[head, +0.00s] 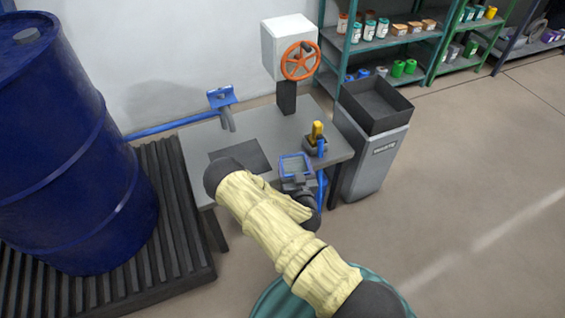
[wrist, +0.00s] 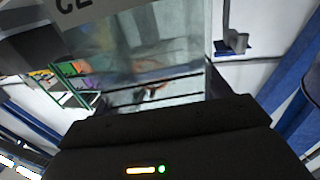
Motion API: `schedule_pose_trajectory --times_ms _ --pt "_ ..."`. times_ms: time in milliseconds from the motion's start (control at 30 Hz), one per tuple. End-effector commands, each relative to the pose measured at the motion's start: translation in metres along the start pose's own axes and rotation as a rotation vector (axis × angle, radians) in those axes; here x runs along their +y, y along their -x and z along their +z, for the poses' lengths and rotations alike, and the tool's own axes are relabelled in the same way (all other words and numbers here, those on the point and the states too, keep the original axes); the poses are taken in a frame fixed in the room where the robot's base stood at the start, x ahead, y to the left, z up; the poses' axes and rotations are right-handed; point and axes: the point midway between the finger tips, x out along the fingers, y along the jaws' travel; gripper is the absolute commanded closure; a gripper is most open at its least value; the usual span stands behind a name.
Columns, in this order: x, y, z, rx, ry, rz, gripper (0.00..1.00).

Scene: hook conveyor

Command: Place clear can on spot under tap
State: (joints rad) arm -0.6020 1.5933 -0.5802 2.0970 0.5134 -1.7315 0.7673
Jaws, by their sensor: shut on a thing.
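The clear can (head: 294,165), a see-through box-like vessel with a blue rim, is at the front right of the grey table in the head view. My gripper (head: 297,182) is shut on it from the near side. In the wrist view the can's clear wall (wrist: 155,62) fills the upper middle, beyond the dark gripper body. The tap (head: 224,106), a blue wall fitting with a grey spout, is to the can's left and farther back. The dark square spot (head: 242,157) lies on the table below the spout, left of the can. The can's base is hidden.
A yellow-topped device (head: 316,138) stands close right of the can. A white box with an orange wheel (head: 300,61) is at the back. A grey bin (head: 375,151) stands right of the table (head: 197,160). A large blue drum (head: 65,150) is at left.

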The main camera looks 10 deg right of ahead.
Motion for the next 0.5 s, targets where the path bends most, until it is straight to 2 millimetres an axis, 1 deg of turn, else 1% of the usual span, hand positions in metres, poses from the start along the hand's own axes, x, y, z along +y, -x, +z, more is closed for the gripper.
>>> schedule_pose_trajectory --times_ms 33,167,400,500 --pt "0.0 0.0 0.014 0.0 0.0 0.0 0.62" --pt "-0.001 0.0 0.033 0.0 0.001 -0.001 0.62" --pt "-0.001 0.0 0.077 0.0 0.001 -0.001 0.62" --pt "-0.001 0.0 0.086 0.0 0.001 0.0 0.62"
